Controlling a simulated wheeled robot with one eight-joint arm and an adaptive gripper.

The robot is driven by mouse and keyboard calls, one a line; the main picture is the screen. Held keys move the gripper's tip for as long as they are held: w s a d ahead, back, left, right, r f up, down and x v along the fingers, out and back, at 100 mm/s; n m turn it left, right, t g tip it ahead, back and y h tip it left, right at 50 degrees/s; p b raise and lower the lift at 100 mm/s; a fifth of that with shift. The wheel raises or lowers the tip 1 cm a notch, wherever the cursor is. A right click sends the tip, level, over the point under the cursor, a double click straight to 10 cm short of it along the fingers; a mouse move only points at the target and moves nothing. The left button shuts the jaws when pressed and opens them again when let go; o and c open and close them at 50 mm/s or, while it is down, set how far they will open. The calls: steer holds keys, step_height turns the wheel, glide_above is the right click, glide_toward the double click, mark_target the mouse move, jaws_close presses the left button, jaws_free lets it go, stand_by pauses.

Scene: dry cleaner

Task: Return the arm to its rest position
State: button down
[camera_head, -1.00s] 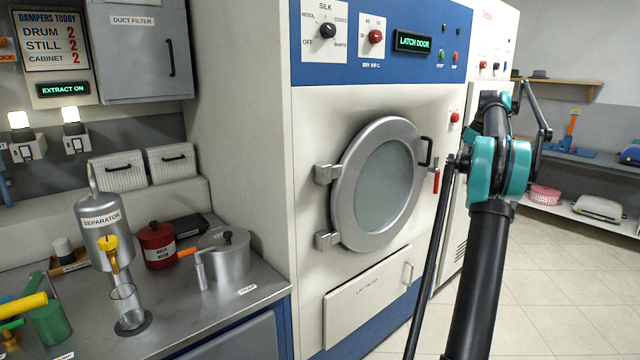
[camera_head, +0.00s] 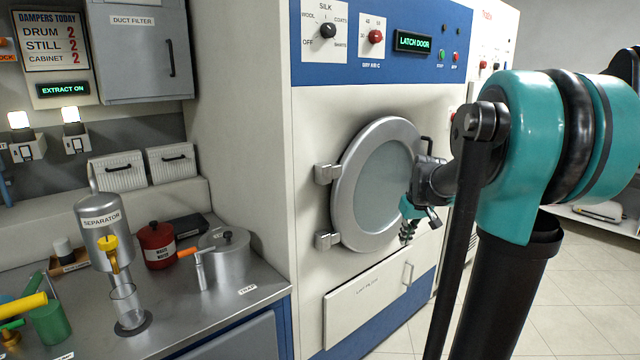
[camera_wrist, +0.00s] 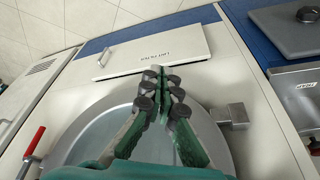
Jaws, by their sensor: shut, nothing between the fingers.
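My gripper (camera_head: 407,234) hangs in front of the right part of the round machine door (camera_head: 346,200) in the head view, pointing down. In the wrist view my gripper (camera_wrist: 161,75) is shut and empty, its fingertips together over the lower rim of the door (camera_wrist: 90,135). My teal and black arm fills the right side of the head view. It hides part of the machine's right edge and the door handle area.
The machine (camera_head: 310,110) shows a "LATCH DOOR" display (camera_head: 412,42). A lint filter drawer (camera_head: 368,300) lies below the door. The counter (camera_head: 215,318) at left holds a separator (camera_head: 103,225), a red pot (camera_head: 157,246) and a grey trap pot (camera_head: 226,258). Open floor (camera_head: 545,290) lies at right.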

steer(key=s+a+f, duration=0.2)
steer(key=s+f, duration=0.3)
steer(key=s, duration=0.3)
steer(key=s+a+f+m, duration=0.1)
steer(key=s+a+f, duration=0.1)
steer(key=s+f, duration=0.3)
steer(key=s+a+f+m, duration=0.1)
steer(key=s+f, duration=0.3)
steer(key=s, duration=0.7)
steer(key=shift+a+f+t+h, duration=0.3)
steer(key=shift+a+f, duration=0.1)
steer(key=shift+a, duration=0.4)
